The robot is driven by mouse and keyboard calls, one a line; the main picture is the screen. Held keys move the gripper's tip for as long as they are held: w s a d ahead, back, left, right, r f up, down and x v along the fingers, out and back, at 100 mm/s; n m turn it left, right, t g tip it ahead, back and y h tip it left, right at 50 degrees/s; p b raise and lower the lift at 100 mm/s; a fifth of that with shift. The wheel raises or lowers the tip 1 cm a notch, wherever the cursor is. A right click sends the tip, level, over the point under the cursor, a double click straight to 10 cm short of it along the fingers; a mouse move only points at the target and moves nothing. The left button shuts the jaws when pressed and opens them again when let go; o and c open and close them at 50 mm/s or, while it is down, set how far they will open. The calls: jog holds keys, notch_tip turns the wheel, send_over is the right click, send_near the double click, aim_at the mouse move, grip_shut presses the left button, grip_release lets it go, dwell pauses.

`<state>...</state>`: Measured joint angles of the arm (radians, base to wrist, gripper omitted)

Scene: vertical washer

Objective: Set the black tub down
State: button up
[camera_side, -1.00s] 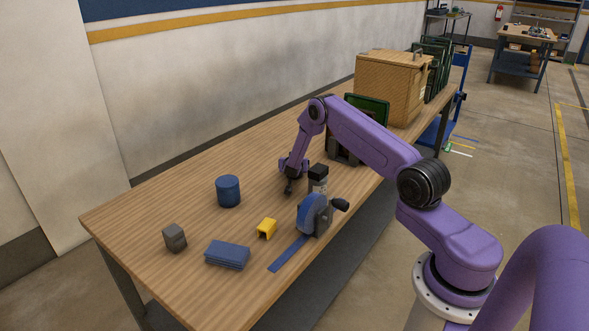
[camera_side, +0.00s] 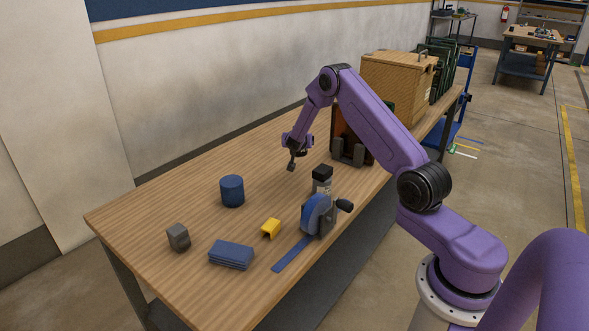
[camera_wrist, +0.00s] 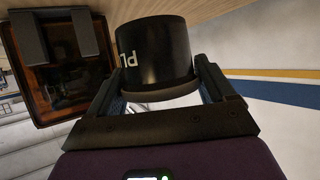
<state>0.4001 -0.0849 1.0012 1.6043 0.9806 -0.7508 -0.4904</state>
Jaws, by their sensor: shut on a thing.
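The black tub (camera_wrist: 152,50) with white lettering is between the two fingers of my gripper (camera_wrist: 160,88) in the wrist view. The gripper is shut on it, with a finger on each side. Only a small dark shape shows at the fingertips there, so the tub's outline and exact height over the table are hard to tell.
A blue cylinder (camera_side: 232,191), grey block (camera_side: 178,237), blue stack (camera_side: 231,254), yellow piece (camera_side: 270,229), blue tape dispenser (camera_side: 318,215) and black-capped bottle (camera_side: 322,174) stand on the table (camera_side: 170,205). A framed brown panel (camera_wrist: 55,60) and wooden crate (camera_side: 390,88) stand further right.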

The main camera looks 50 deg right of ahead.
jog(key=s+a+m+g+h, duration=0.1)
jog(key=s+a+m+g, duration=0.25)
jog(key=a, duration=0.55)
jog(key=s+a+m+g+h, duration=0.1)
jog(key=s+a+m+g, duration=0.25)
jog(key=a, duration=0.55)
jog(key=shift+n+t, duration=0.3)
jog(key=shift+n, duration=0.2)
jog(key=f, duration=0.6)
jog(key=s+f, duration=0.1)
jog(key=f, duration=0.2)
jog(key=shift+d+f, duration=0.15)
jog(key=shift+f, duration=0.1)
jog(key=shift+f, duration=0.15)
jog(key=o, duration=1)
jog(key=shift+c, duration=0.2)
jog(key=shift+a+r, duration=0.2)
jog(key=shift+r, duration=0.1)
jog(key=v, duration=1.1)
jog(key=shift+a, duration=0.3)
